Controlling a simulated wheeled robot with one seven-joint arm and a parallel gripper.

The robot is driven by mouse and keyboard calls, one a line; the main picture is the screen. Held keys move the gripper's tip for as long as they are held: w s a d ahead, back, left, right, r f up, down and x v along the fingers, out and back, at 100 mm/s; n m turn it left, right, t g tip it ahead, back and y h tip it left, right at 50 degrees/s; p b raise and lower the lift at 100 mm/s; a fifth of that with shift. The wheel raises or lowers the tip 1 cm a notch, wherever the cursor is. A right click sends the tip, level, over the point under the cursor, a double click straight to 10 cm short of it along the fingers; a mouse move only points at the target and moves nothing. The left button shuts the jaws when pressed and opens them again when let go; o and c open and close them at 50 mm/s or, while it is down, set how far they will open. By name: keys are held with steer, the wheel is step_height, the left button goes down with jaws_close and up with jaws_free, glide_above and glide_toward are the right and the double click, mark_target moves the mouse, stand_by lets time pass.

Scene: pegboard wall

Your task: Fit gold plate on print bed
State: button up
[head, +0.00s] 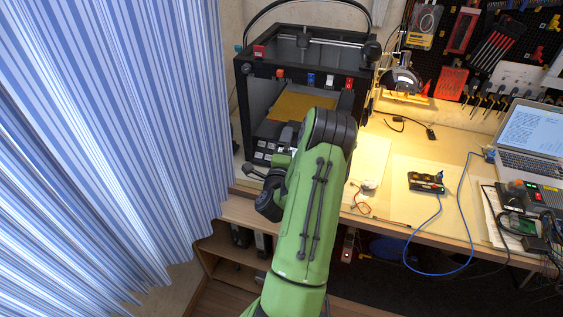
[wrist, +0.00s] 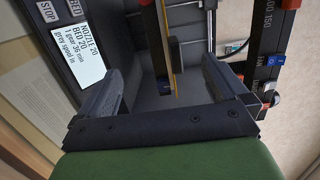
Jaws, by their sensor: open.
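The gold plate (head: 304,106) lies flat inside the open-front black 3D printer (head: 246,105), at the level of the print bed. In the wrist view the plate shows edge-on as a thin gold line (wrist: 175,75), alongside the dark print bed (wrist: 162,45). I cannot tell whether the plate sits fully seated on the bed. My gripper (wrist: 163,65) is open, with one finger on each side of the bed and plate edge, apart from both. In the head view my arm hides most of the gripper and the plate's near right corner.
The printer's control panel with a lit screen (wrist: 107,62) is close beside one finger. The printer's frame posts bound the opening. A striped curtain (head: 110,120) hangs at left. A laptop (head: 530,140) and cables lie on the bench at right.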

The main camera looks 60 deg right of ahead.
steer(key=shift+w+b+v, duration=0.15)
steer(key=shift+b+v, duration=0.5)
steer(key=shift+v, duration=0.65)
steer(key=shift+w+b+v, duration=0.2)
steer(key=shift+b+v, duration=0.45)
steer(key=shift+v, duration=0.6)
steer(key=shift+a, duration=0.1)
jaws_close()
step_height(320, 180, up, 2)
steer(key=shift+r+p, duration=0.2)
steer(key=shift+p, duration=0.85)
steer(key=d+p, duration=0.3)
steer(key=d, duration=0.3)
steer(key=shift+w, duration=0.5)
stand_by(0.3)
